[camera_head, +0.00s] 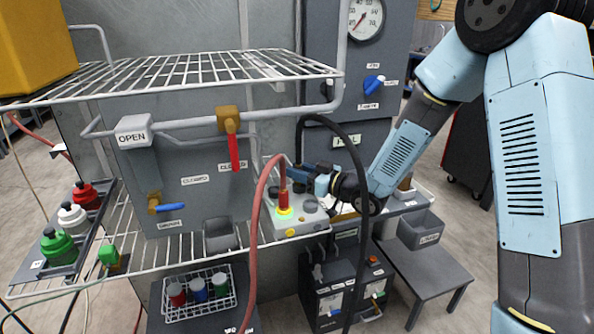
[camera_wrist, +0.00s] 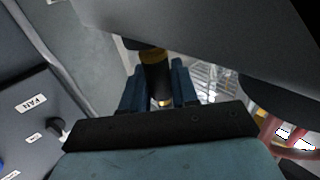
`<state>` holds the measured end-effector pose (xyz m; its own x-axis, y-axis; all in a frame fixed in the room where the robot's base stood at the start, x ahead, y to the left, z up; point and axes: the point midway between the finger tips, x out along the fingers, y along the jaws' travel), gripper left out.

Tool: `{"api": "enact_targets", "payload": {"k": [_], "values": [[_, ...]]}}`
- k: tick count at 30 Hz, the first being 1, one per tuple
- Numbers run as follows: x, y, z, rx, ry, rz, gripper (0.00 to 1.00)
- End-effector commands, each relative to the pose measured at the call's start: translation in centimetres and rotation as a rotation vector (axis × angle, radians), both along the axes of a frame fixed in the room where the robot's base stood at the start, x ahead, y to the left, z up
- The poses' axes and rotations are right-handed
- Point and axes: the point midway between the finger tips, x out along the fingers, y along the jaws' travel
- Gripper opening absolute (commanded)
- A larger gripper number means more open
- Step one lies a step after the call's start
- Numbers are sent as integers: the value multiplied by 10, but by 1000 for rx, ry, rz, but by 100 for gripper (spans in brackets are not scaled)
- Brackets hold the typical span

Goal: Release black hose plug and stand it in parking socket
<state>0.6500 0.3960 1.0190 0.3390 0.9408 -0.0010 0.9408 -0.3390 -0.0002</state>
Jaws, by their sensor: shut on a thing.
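My gripper (camera_head: 300,174) is shut on the black hose plug, above the back of a light grey socket block. In the wrist view the black plug (camera_wrist: 158,80), with brass-coloured bands, stands between the blue fingers (camera_wrist: 160,92). The black hose (camera_head: 330,119) rises from the gripper, arches right and hangs down in front of my wrist. The socket block (camera_head: 298,229) carries a red hose plug (camera_head: 283,200) in a yellow ring and dark round sockets, one of them in front (camera_head: 310,207). The plug's lower end is hidden, so I cannot tell whether it sits in a socket.
A wire shelf (camera_head: 190,72) overhangs the left side. A red-handled valve (camera_head: 231,125) and the red hose (camera_head: 256,230) stand left of the gripper. A gauge panel (camera_head: 345,70) is behind. A grey bin (camera_head: 420,229) is at right.

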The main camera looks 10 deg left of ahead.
Motion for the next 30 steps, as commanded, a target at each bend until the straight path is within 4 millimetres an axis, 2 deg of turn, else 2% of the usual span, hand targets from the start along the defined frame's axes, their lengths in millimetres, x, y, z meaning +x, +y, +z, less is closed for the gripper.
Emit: {"api": "enact_targets", "payload": {"k": [30], "values": [[-1,1,-6,0,0,1,0]]}}
